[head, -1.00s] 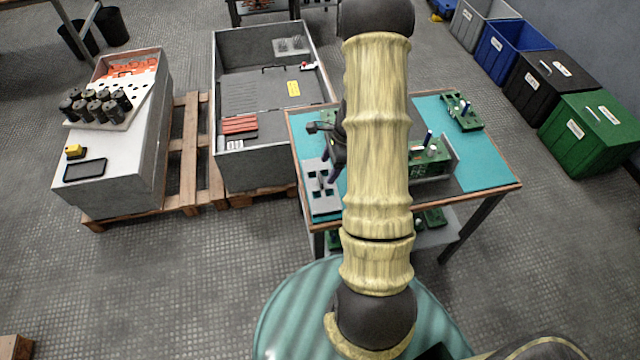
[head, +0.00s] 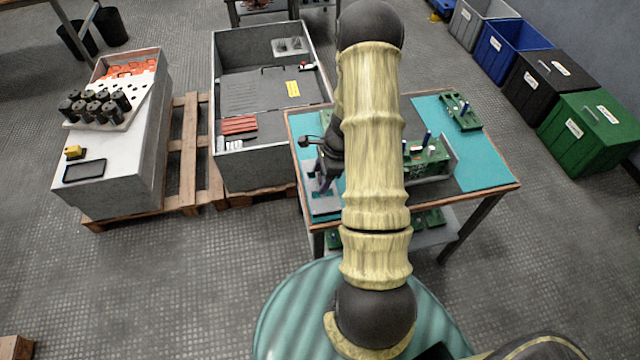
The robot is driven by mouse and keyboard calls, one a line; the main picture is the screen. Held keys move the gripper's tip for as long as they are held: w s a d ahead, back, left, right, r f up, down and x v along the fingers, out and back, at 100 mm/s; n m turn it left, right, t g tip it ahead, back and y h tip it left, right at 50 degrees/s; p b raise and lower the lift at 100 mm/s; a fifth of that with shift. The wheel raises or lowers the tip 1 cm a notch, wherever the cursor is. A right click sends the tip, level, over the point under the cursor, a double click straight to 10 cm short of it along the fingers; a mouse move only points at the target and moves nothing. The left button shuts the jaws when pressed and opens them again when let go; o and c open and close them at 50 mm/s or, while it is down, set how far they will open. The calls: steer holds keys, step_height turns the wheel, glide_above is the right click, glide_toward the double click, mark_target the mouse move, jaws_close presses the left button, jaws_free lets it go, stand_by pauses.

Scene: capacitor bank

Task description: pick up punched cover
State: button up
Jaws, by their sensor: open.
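A flat grey plate with dark holes, which looks like the punched cover (head: 324,209), lies on the left end of the teal-topped workbench (head: 482,160). My gripper (head: 319,187) is over the plate, pointing down, with its fingers apart and nothing seen between them. The gripper hides much of the plate, and my arm covers the middle of the bench. I cannot tell whether the fingertips touch the plate.
Green circuit boards (head: 460,112) stand on the bench. A grey open cabinet (head: 262,165) is close to its left. Farther left, a white cabinet (head: 115,185) carries black capacitors (head: 95,105) on a holed plate. Bins (head: 590,130) line the right wall.

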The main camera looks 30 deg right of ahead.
steer(key=c, duration=1.2)
step_height(320, 180, up, 10)
stand_by(0.4)
